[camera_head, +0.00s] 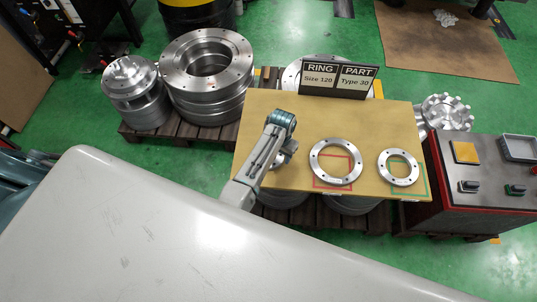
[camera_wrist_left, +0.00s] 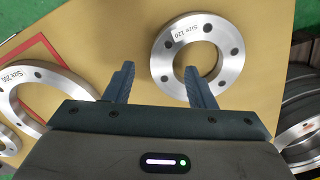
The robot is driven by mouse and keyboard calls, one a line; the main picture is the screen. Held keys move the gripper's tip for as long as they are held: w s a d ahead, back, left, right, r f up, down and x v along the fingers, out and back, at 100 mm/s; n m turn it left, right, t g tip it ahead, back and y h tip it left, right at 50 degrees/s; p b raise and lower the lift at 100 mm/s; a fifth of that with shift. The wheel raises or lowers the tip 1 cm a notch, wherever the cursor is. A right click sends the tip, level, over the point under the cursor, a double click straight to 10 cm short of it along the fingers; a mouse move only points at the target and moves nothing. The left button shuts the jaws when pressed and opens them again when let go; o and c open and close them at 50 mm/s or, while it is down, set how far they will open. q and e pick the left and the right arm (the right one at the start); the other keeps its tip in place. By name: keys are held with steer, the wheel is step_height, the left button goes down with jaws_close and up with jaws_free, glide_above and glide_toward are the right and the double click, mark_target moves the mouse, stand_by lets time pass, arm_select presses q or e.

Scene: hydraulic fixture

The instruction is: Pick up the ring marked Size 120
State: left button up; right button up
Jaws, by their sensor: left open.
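The ring marked Size 120 (camera_wrist_left: 195,24) is a silver metal ring with bolt holes, lying flat on the tan board. In the head view only a sliver of it (camera_head: 289,148) shows beside my left gripper (camera_head: 279,124), which hides the rest. In the left wrist view my left gripper (camera_wrist_left: 160,82) is open and empty. Its left finger is outside the ring, left of it; its right finger overlaps the ring's near part and the edge of its hole. I cannot tell the height gap or any contact. My right gripper is not in view.
A larger ring (camera_head: 317,161) lies by a red square and another ring (camera_head: 411,167) by a green square on the board (camera_head: 260,106). A sign (camera_head: 338,78) reads Ring Size 120, Part Type 30. A control box (camera_head: 480,175) stands right; stacked metal parts (camera_head: 180,92) stand left.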

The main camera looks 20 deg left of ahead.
mark_target(279, 160)
arm_select(q)
step_height(279, 160, down, 3)
steer(key=shift+a+f, duration=0.1)
steer(key=shift+f, duration=0.05)
jaws_close()
stand_by(0.4)
